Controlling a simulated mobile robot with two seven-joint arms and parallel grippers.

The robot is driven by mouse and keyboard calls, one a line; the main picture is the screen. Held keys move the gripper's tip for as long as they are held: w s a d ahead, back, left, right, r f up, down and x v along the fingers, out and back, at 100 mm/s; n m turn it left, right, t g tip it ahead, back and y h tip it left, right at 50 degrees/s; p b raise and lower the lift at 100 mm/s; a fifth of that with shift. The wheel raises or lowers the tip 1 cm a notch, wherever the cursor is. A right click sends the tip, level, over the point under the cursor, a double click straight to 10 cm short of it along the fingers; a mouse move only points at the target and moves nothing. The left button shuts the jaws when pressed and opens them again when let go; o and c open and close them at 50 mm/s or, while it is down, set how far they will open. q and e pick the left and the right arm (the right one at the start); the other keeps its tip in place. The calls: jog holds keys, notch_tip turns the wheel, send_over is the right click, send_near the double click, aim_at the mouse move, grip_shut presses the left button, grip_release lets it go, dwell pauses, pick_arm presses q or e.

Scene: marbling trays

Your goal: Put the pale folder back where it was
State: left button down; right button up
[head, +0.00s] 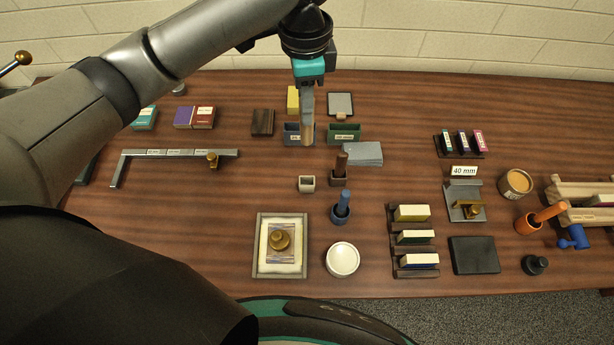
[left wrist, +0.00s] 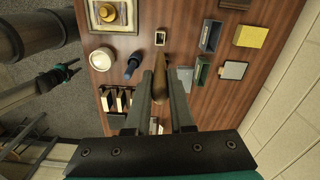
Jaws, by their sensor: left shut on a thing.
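My left gripper (head: 307,134) hangs over the back middle of the table, shut on a slim tan stick, which I take to be the pale folder (head: 308,128). In the left wrist view the folder (left wrist: 160,82) sits between the two fingers, browner and pointing away from the palm. A small pale square holder (head: 307,184) stands empty in front of the gripper; it also shows in the left wrist view (left wrist: 160,38). Beside it a dark holder (head: 339,181) bears an upright brown stick. My right gripper (left wrist: 62,76) seems to show small at the left wrist view's left; its jaws are unclear.
A blue box (head: 292,137) and a green box (head: 344,140) stand close around the gripper. Grey sheets (head: 363,153) lie to the right. A blue-handled tool (head: 343,200), a white-lined tray (head: 258,262) and a round white dish (head: 342,259) stand nearer the front.

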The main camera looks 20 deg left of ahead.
aim_at(307, 145)
pick_arm(q)
notch_tip(307, 145, down, 20)
jog(key=b, duration=0.1)
jog(key=shift+r+m, duration=0.2)
jog(key=shift+m, duration=0.2)
jog(key=shift+f, duration=0.2)
jog(key=c, duration=0.8)
grip_release()
notch_tip(307, 145, up, 12)
jog(key=shift+r+p, duration=0.2)
jog(key=shift+p, duration=0.35)
